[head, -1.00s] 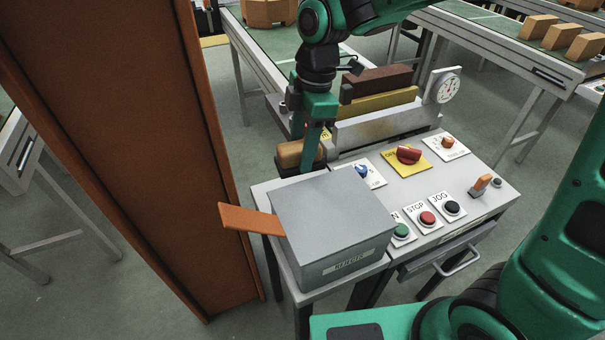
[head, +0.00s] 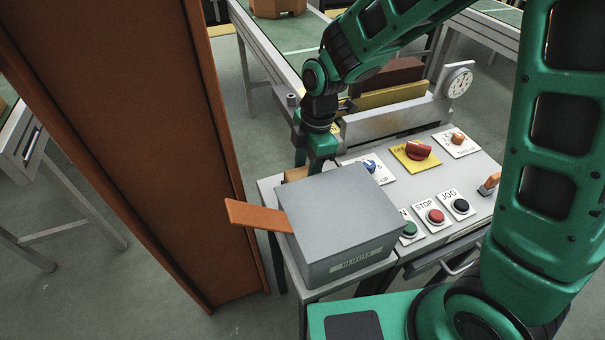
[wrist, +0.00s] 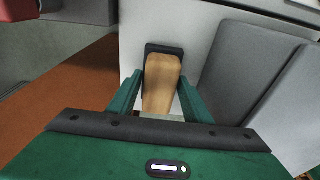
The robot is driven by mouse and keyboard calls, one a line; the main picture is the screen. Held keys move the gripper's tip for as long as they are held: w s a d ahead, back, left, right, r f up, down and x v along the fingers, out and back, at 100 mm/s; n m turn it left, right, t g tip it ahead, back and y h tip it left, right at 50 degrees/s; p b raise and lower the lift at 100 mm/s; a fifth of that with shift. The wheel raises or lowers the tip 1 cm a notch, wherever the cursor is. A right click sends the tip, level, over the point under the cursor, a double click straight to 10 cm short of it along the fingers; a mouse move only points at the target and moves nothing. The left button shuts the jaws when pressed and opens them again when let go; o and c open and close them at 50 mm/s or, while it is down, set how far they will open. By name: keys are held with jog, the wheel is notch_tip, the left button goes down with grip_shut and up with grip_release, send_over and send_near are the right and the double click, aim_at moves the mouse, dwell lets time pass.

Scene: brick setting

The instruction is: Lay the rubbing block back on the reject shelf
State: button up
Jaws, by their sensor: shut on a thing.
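The rubbing block (wrist: 162,72) has a tan wooden body and a dark pad at its far end. My gripper (wrist: 160,94) is shut on it, with a green finger on each side. In the head view only a tan sliver of the block (head: 296,174) shows behind the grey rejects box (head: 335,215); the fingertips are hidden there. The pale grey shelf (head: 268,190) under that box lies beside and below the block. In the wrist view its pale surface (wrist: 212,45) spreads behind the block. I cannot tell whether the block touches it.
An orange flap (head: 255,215) sticks out left of the box. A tall brown post (head: 130,130) stands further left. The control panel (head: 385,190), with a red knob (head: 418,151) and several buttons, adjoins on the right. A dial gauge (head: 458,83) stands behind it.

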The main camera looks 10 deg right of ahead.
jog(key=shift+f, duration=0.2)
jog(key=o, duration=1.1)
jog(key=shift+f, duration=0.1)
notch_tip(320, 180, up, 12)
jog(key=d, duration=0.1)
jog(key=shift+w+d, duration=0.2)
jog(key=shift+d, duration=0.15)
